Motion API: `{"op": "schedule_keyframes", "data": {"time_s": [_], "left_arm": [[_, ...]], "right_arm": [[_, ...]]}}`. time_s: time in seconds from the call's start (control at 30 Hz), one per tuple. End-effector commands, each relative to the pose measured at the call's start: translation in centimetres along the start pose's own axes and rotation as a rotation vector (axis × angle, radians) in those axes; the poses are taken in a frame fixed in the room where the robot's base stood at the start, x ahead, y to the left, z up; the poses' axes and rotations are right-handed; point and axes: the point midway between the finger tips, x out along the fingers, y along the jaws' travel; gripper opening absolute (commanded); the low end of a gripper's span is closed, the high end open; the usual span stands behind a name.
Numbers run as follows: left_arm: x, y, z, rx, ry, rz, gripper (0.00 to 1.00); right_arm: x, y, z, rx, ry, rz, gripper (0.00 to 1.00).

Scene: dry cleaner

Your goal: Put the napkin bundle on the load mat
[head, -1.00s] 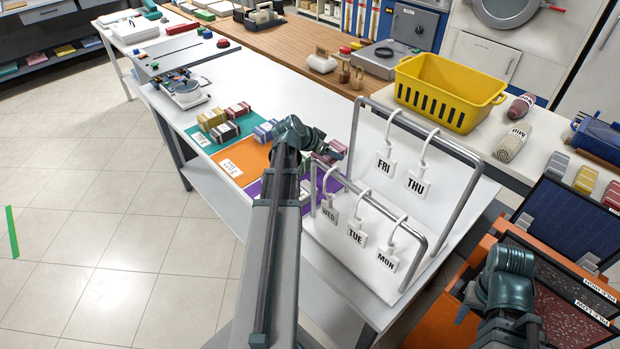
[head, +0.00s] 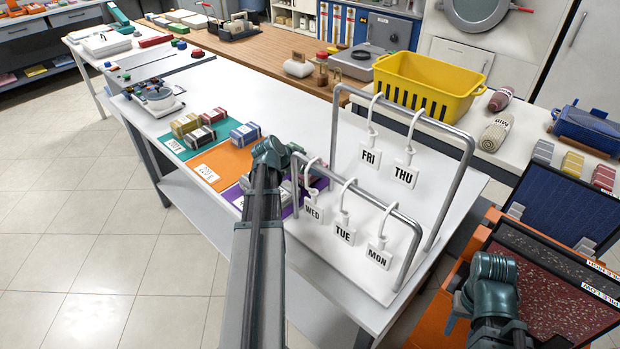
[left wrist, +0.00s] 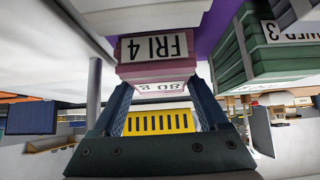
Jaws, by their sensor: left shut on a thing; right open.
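My left gripper (left wrist: 160,105) is shut on a pink bundle (left wrist: 155,72) with white labels, one reading "FRI 4", in the left wrist view. In the head view my left arm's wrist (head: 270,155) hides its fingers near the purple mat (head: 232,194). That mat lies beside an orange mat (head: 228,160) and a teal mat (head: 176,146) on the white table. I cannot tell which one is the load mat. My right gripper (head: 490,285) is at the lower right, apart from the bundles; its fingertips are mostly hidden.
A rail with FRI and THU tags (head: 370,158) and a lower rail with several tags (head: 345,230) stand just right of my left gripper. Several bundles (head: 200,137) sit on the mats. A green bundle (left wrist: 255,60) is close beside the held one. A yellow basket (head: 425,88) stands behind.

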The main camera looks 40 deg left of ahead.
Motion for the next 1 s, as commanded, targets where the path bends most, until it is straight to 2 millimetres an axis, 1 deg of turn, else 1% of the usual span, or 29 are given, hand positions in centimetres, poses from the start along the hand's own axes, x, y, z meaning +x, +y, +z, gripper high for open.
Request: {"op": "schedule_keyframes", "data": {"time_s": [0.03,0.1,0.37,0.53,0.57,0.6,0.67,0.7,0.9,1.0], "left_arm": [[0.98,0.00,0.98,0.000,0.000,0.000,0.10],[1.39,0.00,1.39,0.000,0.000,0.000,0.10],[1.24,0.00,1.24,0.000,0.000,0.000,0.10],[1.59,0.00,1.58,0.000,0.000,0.000,0.10],[1.51,0.00,1.51,0.000,0.000,0.000,0.80],[1.46,0.00,1.46,0.000,0.000,0.000,0.88],[1.46,0.00,1.46,0.000,0.000,0.000,0.98],[1.46,0.00,1.46,0.000,0.000,0.000,1.00],[1.43,0.00,1.43,0.000,0.000,0.000,1.00],[1.06,0.00,1.06,0.000,0.000,0.000,1.00]], "right_arm": [[1.38,-0.13,-0.08,0.000,0.000,0.000,0.50],[1.96,-0.19,-0.12,0.000,0.000,0.000,0.50],[1.75,-0.17,-0.10,0.000,0.000,0.000,0.50],[2.23,-0.21,-0.13,0.000,0.000,0.000,0.50],[2.12,-0.20,-0.13,0.000,0.000,0.000,0.50],[2.06,-0.20,-0.12,0.000,0.000,0.000,0.50],[2.05,-0.20,-0.12,0.000,0.000,0.000,0.50],[2.05,-0.20,-0.12,0.000,0.000,0.000,0.50],[2.00,-0.19,-0.12,0.000,0.000,0.000,0.50],[1.49,-0.14,-0.09,0.000,0.000,0.000,0.50]]}}
